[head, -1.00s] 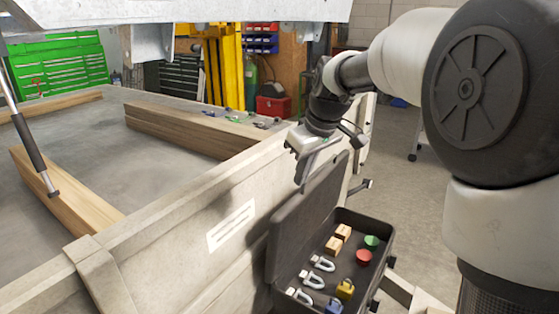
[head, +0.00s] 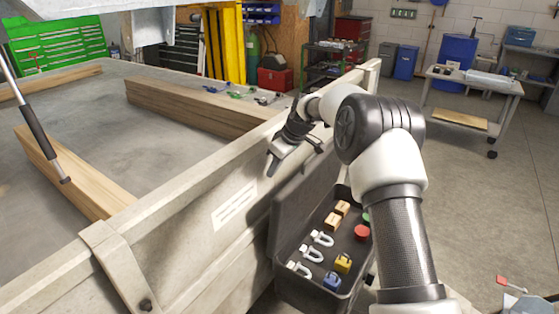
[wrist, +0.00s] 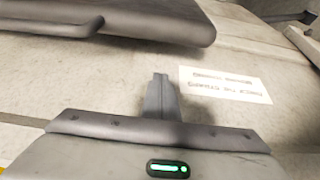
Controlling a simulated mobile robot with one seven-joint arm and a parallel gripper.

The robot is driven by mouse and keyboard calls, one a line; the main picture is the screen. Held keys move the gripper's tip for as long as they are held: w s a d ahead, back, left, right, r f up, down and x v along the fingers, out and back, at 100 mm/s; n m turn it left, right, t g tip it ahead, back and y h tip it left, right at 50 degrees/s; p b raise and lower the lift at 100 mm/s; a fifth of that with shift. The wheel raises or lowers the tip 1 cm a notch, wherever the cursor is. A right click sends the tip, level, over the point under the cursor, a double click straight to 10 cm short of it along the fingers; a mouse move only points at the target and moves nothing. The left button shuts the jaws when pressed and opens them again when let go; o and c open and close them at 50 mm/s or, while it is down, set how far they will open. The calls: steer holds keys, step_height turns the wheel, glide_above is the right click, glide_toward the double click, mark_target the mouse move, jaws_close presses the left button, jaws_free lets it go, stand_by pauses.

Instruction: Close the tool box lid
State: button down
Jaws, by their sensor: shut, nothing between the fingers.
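The dark tool box (head: 287,279) stands open beside the trailer's side wall. Its lid (head: 300,204) is raised steeply on the side toward the wall. Inside lie pale shackles (head: 312,254), wooden blocks (head: 332,221), a red round piece (head: 361,232), and yellow (head: 342,263) and blue (head: 332,281) pieces. My gripper (head: 272,169) is shut and empty, above and left of the lid's top edge, by the wall. In the wrist view my shut fingers (wrist: 161,92) point toward the wall, and the dark lid (wrist: 130,20) crosses the top, apart from them in the picture.
The trailer side wall (head: 180,232), with a white label (head: 234,206), runs close behind the lid. Wooden beams (head: 190,115) lie on the trailer bed. Open floor (head: 480,215) lies to the right, with a cart (head: 470,88) farther back.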

steer(key=shift+s+d+f, duration=0.45)
steer(key=shift+d+f, duration=0.05)
steer(key=shift+d, duration=0.2)
steer(key=shift+s+d+f, duration=0.45)
steer(key=shift+d+f, duration=0.05)
steer(key=shift+d, duration=0.15)
steer(key=shift+d+f, duration=0.1)
